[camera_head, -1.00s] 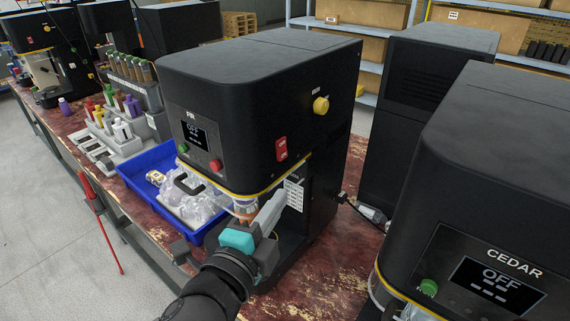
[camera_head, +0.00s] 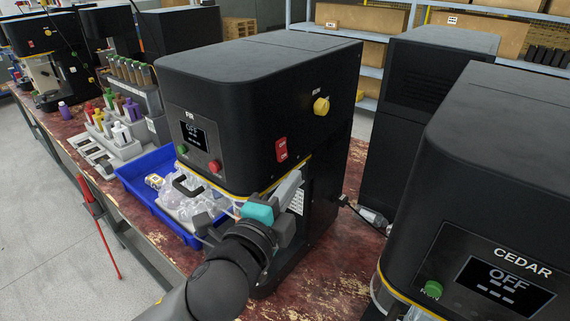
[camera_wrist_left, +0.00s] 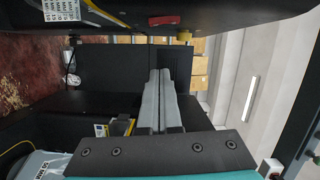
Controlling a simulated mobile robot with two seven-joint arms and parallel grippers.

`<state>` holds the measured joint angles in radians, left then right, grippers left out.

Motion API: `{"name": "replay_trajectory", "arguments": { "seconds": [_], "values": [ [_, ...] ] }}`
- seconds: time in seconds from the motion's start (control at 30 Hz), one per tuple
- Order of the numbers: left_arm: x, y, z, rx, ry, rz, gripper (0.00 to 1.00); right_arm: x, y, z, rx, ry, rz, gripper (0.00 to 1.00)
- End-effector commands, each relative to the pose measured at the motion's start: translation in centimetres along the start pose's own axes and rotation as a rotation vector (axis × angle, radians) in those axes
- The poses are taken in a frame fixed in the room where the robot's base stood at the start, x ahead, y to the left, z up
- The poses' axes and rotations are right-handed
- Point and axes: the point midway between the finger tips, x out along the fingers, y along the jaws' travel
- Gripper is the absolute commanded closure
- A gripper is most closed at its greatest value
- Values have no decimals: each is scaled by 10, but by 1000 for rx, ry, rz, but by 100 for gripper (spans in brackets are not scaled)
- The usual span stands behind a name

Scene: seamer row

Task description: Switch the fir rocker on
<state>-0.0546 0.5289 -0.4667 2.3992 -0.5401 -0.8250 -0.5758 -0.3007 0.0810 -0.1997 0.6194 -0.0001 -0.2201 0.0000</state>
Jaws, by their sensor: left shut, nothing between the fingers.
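The fir machine (camera_head: 245,95) is a large black box with the label FIR and a small front display (camera_head: 197,136) that reads OFF. Its red rocker (camera_head: 281,149) sits low on the right side face, below a yellow knob (camera_head: 321,105). My left gripper (camera_head: 296,178), with grey fingers and a teal part, is shut and empty, just below the rocker and apart from it. In the left wrist view the shut fingers (camera_wrist_left: 160,76) point into the scene, and the rocker (camera_wrist_left: 164,20) shows at the top edge. My right gripper is out of view.
A blue tray (camera_head: 137,184) with clear bags stands below the fir machine's front. The cedar machine (camera_head: 480,170), also reading OFF, stands close at right with a green button (camera_head: 433,289). Bottles (camera_head: 120,133) in grey racks stand at left. Some worn red bench top (camera_head: 345,262) is bare.

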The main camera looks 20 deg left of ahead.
Motion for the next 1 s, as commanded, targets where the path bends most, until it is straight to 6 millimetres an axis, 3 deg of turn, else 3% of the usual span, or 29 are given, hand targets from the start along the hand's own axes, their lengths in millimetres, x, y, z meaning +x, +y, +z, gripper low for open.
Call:
{"name": "replay_trajectory", "arguments": {
  "seconds": [0.3, 0.4, 0.6, 1.0],
  "values": [
    [53, -2, 0, -1, -1, -2, 100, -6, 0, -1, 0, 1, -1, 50],
    [55, 0, 18, 4, -3, 1, 100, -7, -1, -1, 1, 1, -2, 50],
    [59, 0, 36, 1, -1, 1, 100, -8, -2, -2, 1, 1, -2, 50],
    [60, 0, 39, 0, 0, 0, 100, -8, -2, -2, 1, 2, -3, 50]
  ]
}}
